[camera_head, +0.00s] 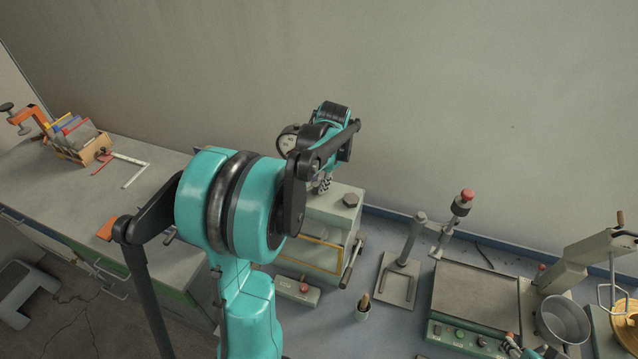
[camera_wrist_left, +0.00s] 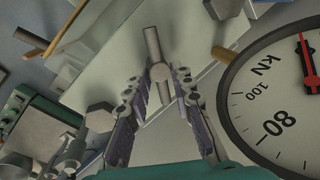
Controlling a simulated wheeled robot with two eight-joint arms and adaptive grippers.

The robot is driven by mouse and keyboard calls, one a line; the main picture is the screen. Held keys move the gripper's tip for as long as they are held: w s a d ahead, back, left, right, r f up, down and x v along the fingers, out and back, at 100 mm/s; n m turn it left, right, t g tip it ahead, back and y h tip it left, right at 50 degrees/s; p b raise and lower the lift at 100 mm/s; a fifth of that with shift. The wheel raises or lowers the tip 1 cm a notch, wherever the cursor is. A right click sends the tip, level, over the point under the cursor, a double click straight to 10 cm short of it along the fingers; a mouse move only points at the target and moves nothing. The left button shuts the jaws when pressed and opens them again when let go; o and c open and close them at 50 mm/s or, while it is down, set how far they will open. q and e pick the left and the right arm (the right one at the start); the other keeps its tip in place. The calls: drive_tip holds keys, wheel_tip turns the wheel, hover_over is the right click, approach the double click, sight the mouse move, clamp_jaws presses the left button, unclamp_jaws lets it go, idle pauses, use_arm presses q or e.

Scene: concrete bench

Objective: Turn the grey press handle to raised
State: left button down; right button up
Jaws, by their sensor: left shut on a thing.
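The grey press handle (camera_wrist_left: 152,42) is a short round bar with a round knob-like end in the left wrist view. My left gripper (camera_wrist_left: 158,82) has its ribbed fingertips on either side of that end and is shut on it. In the head view my left gripper (camera_head: 322,184) is small, over the top of the grey press (camera_head: 346,212). There my arm and wrist hide the handle. A round kN gauge (camera_wrist_left: 285,100) with a red needle is close to the right finger in the wrist view.
A hexagonal grey knob (camera_head: 350,200) sits on the press top. To the right are a stand with a red knob (camera_head: 467,195), a flat-topped green unit (camera_head: 480,293) and a metal bowl (camera_head: 563,320). A wooden file box (camera_head: 93,150) stands far left. The wall is behind.

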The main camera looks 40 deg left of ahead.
use_arm(q)
drive_tip(key=n, duration=0.5)
drive_tip(key=shift+w+a+g, duration=0.1)
drive_tip(key=shift+a+g, duration=0.1)
drive_tip(key=shift+g, duration=0.2)
idle(0.4)
drive_tip(key=c, duration=1.3)
unclamp_jaws()
drive_tip(key=r, duration=0.4)
drive_tip(key=d+r, duration=0.1)
drive_tip(key=r, duration=0.3)
drive_tip(key=d+r, duration=0.1)
drive_tip(key=r, duration=0.2)
drive_tip(key=shift+w+d+r, duration=0.15)
drive_tip(key=shift+w+r, duration=0.15)
drive_tip(key=shift+r, duration=0.1)
drive_tip(key=shift+c, duration=0.3)
